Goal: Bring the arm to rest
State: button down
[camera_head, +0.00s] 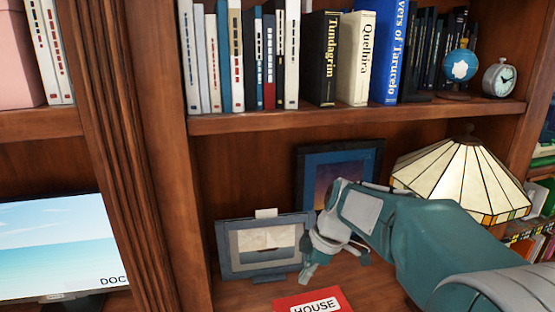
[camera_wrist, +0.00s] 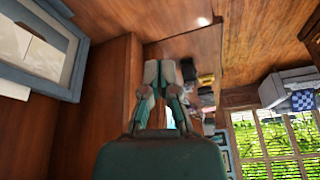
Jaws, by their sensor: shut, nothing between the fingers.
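My arm (camera_head: 410,220), teal and grey, reaches in from the lower right to the lower shelf of the bookcase. My gripper (camera_head: 308,270) is at the right edge of a grey picture frame (camera_head: 268,272), which leans upright on that shelf. I cannot tell from the head view whether they touch. In the wrist view my gripper (camera_wrist: 168,74) has its fingers together with nothing held between them. The grey frame also shows there, at the upper left (camera_wrist: 70,55), apart from the fingers.
A dark blue frame (camera_head: 310,165) stands behind my gripper. A stained-glass lamp (camera_head: 465,180) is at the right, close above my arm. A red HOUSE box (camera_head: 290,303) lies in front. Books (camera_head: 322,60), a small globe (camera_head: 460,66) and a clock (camera_head: 498,78) fill the upper shelf.

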jog(key=s+d+r+m+t+h, duration=0.1)
jog(key=s+d+m+t+h, duration=0.1)
jog(key=s+m, duration=0.6)
jog(key=s+d+r+m+t+h, duration=0.1)
jog(key=s+d+m+t+h, duration=0.1)
jog(key=s+d+m, duration=0.5)
jog(key=shift+s+r+m+t, duration=0.3)
jog(key=shift+s+m+t, duration=0.7)
jog(key=shift+s, duration=1.95)
